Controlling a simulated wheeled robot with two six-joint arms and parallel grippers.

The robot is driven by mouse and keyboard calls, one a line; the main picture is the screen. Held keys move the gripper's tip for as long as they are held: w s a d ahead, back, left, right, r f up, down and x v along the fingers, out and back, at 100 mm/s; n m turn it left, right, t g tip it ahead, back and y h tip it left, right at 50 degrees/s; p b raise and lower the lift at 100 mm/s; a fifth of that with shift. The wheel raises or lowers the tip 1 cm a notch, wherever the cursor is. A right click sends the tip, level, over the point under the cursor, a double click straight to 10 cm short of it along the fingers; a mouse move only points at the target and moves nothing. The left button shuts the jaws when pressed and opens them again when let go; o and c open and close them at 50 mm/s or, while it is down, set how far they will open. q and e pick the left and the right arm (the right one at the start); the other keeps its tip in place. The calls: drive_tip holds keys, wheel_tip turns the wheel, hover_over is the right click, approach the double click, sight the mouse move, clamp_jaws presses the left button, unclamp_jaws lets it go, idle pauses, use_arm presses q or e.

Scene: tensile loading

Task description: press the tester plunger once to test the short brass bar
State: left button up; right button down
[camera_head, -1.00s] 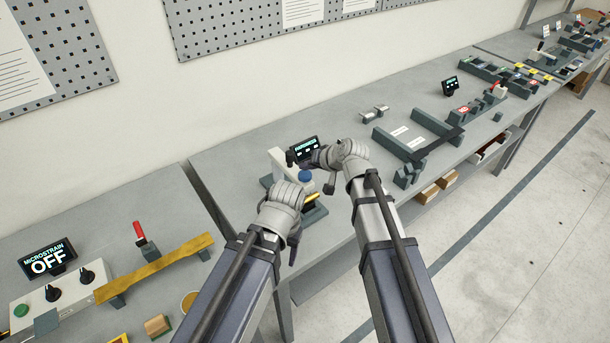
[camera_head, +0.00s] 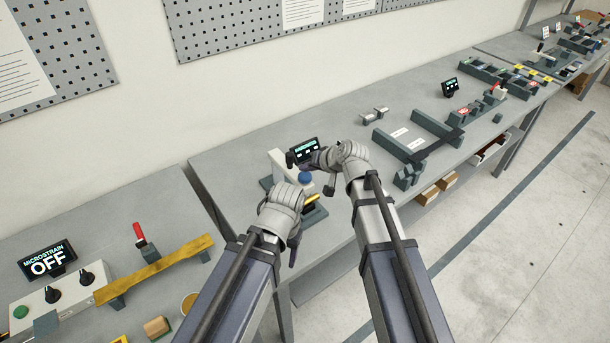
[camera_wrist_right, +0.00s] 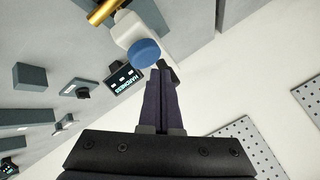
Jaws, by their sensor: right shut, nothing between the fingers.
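The hardness tester is white, with a blue plunger knob (camera_head: 305,178) on top; the knob is also in the right wrist view (camera_wrist_right: 145,52). Its small dark display (camera_head: 303,150) stands behind it and is lit. A gold-coloured bar (camera_wrist_right: 104,11), probably the short brass bar, shows at the top of the right wrist view. In the head view only a bit of gold shows by the tester. My right gripper (camera_wrist_right: 162,75) is shut and empty, its tips close beside the knob; I cannot tell whether they touch. My left gripper (camera_head: 293,252) hangs at the bench's front edge, mostly hidden by its wrist.
A dark frame fixture (camera_head: 435,125) and small metal pieces (camera_head: 375,114) lie to the right of the tester. The wall is behind.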

drive_tip(key=shift+f, duration=0.1)
idle(0.7)
drive_tip(key=shift+f+b, duration=0.3)
drive_tip(key=shift+b, duration=0.15)
drive_tip(key=shift+f+b, duration=0.8)
idle(0.8)
drive_tip(key=shift+r, duration=0.1)
idle(0.3)
drive_tip(key=shift+r+p, duration=1.1)
drive_tip(key=shift+p, duration=0.15)
drive_tip(key=shift+r, duration=0.1)
wheel_tip(320, 180, up, 5)
drive_tip(key=p, duration=0.5)
